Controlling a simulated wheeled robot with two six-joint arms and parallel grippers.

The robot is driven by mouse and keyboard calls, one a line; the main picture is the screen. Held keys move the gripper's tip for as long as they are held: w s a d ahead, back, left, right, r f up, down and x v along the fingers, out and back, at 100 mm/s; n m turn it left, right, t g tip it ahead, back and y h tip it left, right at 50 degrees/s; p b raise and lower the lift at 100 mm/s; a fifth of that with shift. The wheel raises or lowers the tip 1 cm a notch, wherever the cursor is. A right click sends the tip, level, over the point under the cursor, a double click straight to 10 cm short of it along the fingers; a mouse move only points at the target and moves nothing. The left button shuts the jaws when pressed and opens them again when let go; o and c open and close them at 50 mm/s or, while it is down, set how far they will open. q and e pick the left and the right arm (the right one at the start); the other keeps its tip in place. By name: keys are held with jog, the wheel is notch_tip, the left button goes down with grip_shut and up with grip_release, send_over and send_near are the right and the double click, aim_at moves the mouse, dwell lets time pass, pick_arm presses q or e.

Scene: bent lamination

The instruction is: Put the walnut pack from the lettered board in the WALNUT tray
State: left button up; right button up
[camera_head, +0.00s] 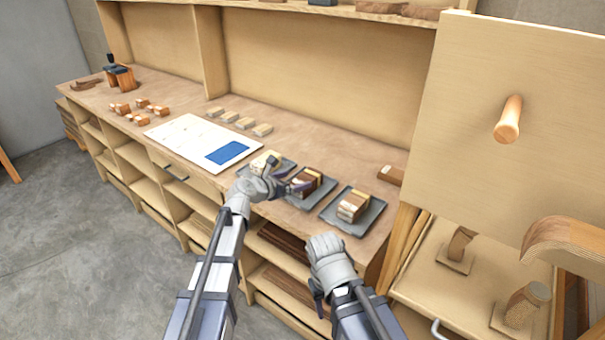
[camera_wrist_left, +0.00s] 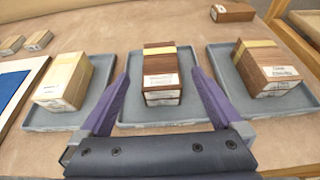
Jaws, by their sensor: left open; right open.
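A dark brown pack with a pale stripe and white labels (camera_wrist_left: 161,75) lies in the middle grey tray (camera_wrist_left: 128,112); it also shows in the head view (camera_head: 306,181). My left gripper (camera_head: 292,174) is open, its purple fingers on either side of the pack's near end in the left wrist view (camera_wrist_left: 160,78). I cannot tell whether they touch it. The white board (camera_head: 190,135) with a blue patch shows no pack on it. My right gripper (camera_head: 318,290) is open and empty in front of the bench. Labels are too small to read.
A pale pack (camera_wrist_left: 64,82) sits in the left tray (camera_wrist_left: 45,123), and a brown pack with a yellow stripe (camera_wrist_left: 266,68) in the right tray (camera_wrist_left: 225,85). Loose blocks stand behind the board. A brown block (camera_wrist_left: 232,12) lies behind the trays. An upright panel (camera_head: 480,90) stands at right.

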pick_arm(q)
jog(key=shift+p+v, duration=0.6)
jog(key=shift+v, duration=1.65)
jog(key=shift+c, duration=0.4)
